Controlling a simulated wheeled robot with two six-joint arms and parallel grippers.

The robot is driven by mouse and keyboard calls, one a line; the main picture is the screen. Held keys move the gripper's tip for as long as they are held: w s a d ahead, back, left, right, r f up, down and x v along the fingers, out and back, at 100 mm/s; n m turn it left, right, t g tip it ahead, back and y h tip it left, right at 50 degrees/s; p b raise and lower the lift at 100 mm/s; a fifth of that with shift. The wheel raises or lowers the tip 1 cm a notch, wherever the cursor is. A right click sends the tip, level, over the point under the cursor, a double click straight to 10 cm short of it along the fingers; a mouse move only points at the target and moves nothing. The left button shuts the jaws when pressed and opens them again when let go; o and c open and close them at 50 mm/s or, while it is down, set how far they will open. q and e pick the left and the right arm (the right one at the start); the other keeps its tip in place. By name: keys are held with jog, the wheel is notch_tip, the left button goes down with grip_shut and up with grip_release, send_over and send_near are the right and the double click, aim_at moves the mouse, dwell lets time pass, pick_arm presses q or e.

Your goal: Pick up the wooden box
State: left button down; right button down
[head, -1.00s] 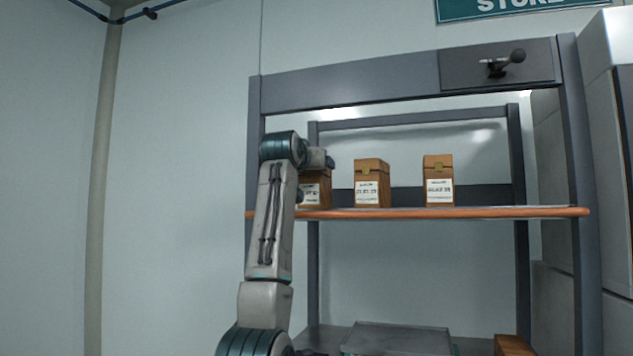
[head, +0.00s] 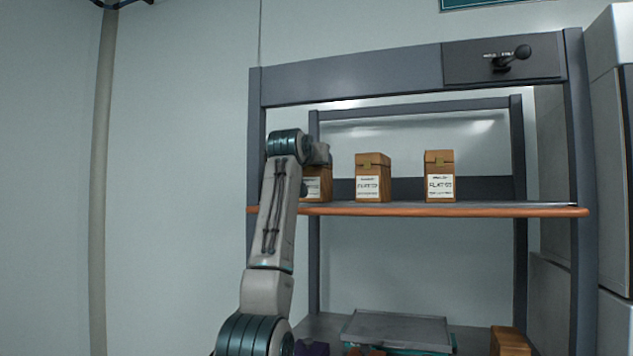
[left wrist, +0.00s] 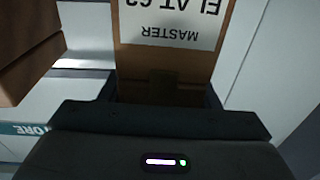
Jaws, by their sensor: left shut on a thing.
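Three wooden boxes with white labels and small clasps stand in a row on the rack's upper shelf (head: 420,210). The left wooden box (head: 319,190) is partly hidden by my left arm; the middle one (head: 373,178) and right one (head: 440,176) are clear. My left gripper (left wrist: 160,92) is shut on the left box, which fills the space between its fingers in the left wrist view (left wrist: 170,62). Its label there reads upside down, "MASTER FLAT" and a partly cut number. In the head view the fingers are hidden behind the wrist. My right gripper is not in view.
The grey rack frame (head: 256,140) has an upright close to my left arm and a crossbar above the boxes. A grey tray (head: 395,330) and another wooden block (head: 510,342) sit on the lower level. Tall cabinets (head: 612,180) stand at the right.

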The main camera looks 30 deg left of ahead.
pick_arm(q)
jog(key=shift+r, duration=0.3)
